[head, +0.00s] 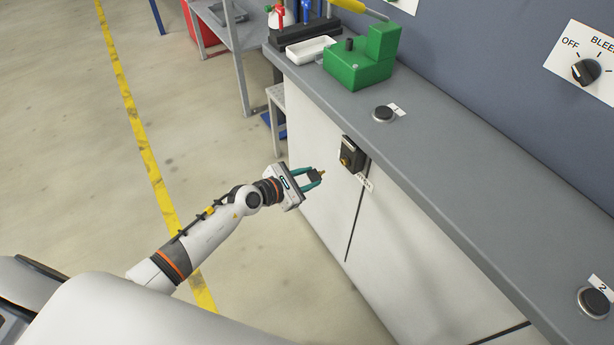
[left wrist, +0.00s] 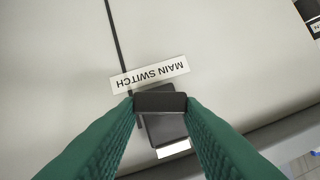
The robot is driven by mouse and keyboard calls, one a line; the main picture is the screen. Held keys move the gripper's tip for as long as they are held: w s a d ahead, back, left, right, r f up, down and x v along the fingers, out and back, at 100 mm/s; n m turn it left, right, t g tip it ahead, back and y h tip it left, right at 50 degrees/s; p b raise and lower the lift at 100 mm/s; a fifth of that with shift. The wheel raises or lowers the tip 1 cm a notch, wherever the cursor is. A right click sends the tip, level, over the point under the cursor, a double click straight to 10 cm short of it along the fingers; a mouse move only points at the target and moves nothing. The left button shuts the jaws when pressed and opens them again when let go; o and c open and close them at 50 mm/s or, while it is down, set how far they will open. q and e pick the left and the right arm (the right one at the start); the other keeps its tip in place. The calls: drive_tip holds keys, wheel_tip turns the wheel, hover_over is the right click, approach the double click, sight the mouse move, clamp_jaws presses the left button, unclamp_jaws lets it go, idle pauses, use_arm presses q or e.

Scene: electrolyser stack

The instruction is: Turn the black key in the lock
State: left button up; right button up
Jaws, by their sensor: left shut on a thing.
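My left gripper (head: 314,177), with green fingers, is shut on the black key (head: 315,175). The key's brass tip points toward the cabinet front. The lock (head: 352,154) is a black box with a brass keyhole piece, on the cabinet's front near the top edge. In the head view the key is apart from the lock, with a gap between them. In the left wrist view the key's black head (left wrist: 160,102) sits between the fingertips and covers part of the lock (left wrist: 165,130) behind it. The key's shaft is hidden there. My right gripper is not in view.
A MAIN SWITCH label (left wrist: 150,74) is beside the lock. The grey worktop (head: 440,165) carries a round black button (head: 383,113), a green block (head: 362,65) and a white tray (head: 311,50). A BLEED dial (head: 585,71) is on the wall.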

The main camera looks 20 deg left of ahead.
sight(322, 174)
use_arm(q)
drive_tip(key=shift+r, duration=0.1)
drive_tip(key=shift+w+d+p, duration=0.3)
drive_tip(key=shift+w+d, duration=0.15)
drive_tip(key=shift+w, duration=0.15)
drive_tip(key=shift+w+d, duration=1)
drive_tip(key=shift+w, duration=0.3)
drive_tip(key=shift+p, duration=0.4)
drive_tip(key=shift+w+d, duration=0.65)
drive_tip(key=shift+w, duration=0.15)
idle(0.6)
drive_tip(key=o, duration=1.2)
drive_tip(key=shift+c, duration=0.2)
